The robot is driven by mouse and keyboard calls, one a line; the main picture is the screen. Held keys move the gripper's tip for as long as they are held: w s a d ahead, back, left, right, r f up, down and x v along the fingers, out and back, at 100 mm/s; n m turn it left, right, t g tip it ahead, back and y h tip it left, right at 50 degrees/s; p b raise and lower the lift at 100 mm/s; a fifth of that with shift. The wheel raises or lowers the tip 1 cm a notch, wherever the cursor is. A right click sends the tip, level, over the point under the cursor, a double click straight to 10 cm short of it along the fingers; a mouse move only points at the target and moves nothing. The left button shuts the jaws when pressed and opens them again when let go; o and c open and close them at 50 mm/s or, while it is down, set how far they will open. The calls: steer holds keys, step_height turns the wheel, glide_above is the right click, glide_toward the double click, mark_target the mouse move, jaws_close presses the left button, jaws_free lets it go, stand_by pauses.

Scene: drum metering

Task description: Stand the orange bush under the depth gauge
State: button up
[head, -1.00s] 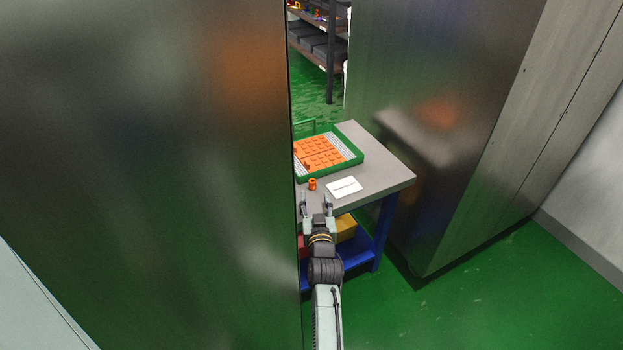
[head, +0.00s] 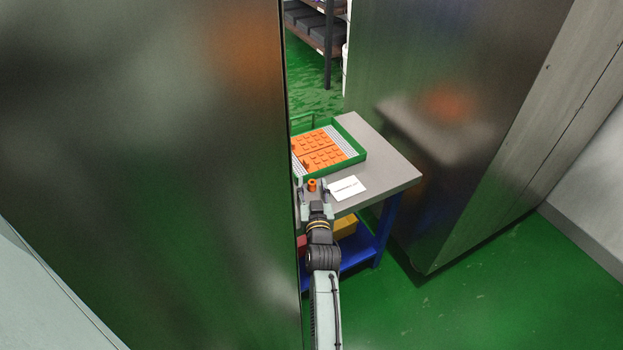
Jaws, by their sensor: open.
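The orange bush (head: 311,185) is a small orange ring-like piece near the front edge of the grey table (head: 394,168), left of a white card. My gripper (head: 312,187) is open, with one finger on each side of the bush. I cannot tell whether the fingers touch it. No depth gauge shows in the head view; a tall metal panel hides the left part of the table.
A green tray (head: 353,145) holding orange studded blocks (head: 325,149) stands behind the bush. A white card (head: 347,188) lies to its right. Tall metal panels (head: 190,170) (head: 440,90) stand left and right. A yellow bin (head: 345,225) sits on the blue lower shelf.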

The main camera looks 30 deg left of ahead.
steer(key=shift+r, duration=0.1)
steer(key=shift+c, duration=0.3)
jaws_close()
